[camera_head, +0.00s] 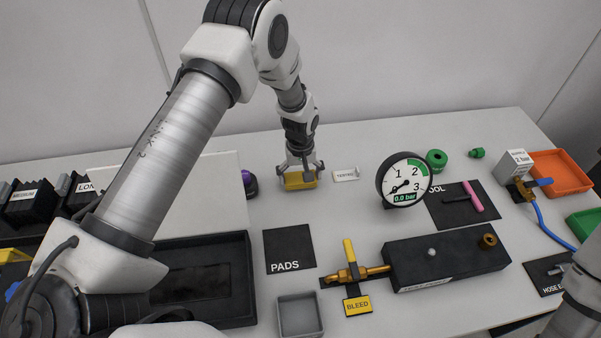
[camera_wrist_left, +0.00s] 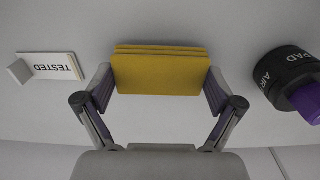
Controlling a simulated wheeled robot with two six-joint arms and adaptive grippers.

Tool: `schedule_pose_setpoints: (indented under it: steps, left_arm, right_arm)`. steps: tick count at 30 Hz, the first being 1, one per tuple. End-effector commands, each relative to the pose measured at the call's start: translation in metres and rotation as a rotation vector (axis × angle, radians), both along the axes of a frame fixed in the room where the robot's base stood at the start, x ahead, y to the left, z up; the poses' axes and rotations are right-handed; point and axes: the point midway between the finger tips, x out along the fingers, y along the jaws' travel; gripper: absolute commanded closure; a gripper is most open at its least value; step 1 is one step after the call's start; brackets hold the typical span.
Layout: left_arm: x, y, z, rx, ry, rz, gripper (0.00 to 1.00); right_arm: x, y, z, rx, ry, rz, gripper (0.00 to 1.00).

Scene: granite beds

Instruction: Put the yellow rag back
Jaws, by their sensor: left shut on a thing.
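The yellow rag (camera_head: 299,181) is a folded block at the back middle of the table. My left gripper (camera_head: 300,174) is over it and shut on it, with one finger at each side. In the left wrist view the rag (camera_wrist_left: 160,72) sits between the two fingertips (camera_wrist_left: 160,88), and its stacked folds show along one edge. I cannot tell whether it touches the table. My right gripper is not in view; a part of my right arm shows at the lower right.
A TESTED sign (camera_head: 346,174) stands right of the rag, and a black and purple AIR PAD can (camera_wrist_left: 288,84) is on the other side. A black PADS mat (camera_head: 289,248), a grey tray (camera_head: 300,315) and a pressure gauge (camera_head: 404,181) are nearer. The table between rag and mat is clear.

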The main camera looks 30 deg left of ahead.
Motion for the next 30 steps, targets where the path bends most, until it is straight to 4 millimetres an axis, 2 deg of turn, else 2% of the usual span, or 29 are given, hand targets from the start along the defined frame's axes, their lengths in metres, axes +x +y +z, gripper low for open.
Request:
schedule_pose_setpoints:
  steps: [1,11,12,13,25,28,30]
  left_arm:
    - [0.000,0.000,-0.003,-0.001,0.001,0.000,0.40]
    - [0.000,0.000,-0.013,0.000,-0.001,0.000,0.40]
    - [0.000,0.000,-0.013,-0.001,-0.002,0.000,0.04]
    - [0.000,0.000,-0.012,-0.001,-0.002,0.000,0.00]
    - [0.001,0.000,-0.006,0.000,-0.003,0.000,0.00]
    - [0.001,0.000,0.007,-0.001,-0.006,-0.001,0.00]
    - [0.001,0.000,0.023,-0.001,-0.007,-0.002,0.00]
  right_arm:
    - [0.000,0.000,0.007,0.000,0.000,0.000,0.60]
    - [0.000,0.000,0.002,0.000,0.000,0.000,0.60]
    - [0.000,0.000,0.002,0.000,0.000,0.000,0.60]
    - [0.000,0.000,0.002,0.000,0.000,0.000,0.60]
    - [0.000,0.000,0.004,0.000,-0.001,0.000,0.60]
    - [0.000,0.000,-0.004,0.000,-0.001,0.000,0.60]
    - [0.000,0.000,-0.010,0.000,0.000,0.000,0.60]
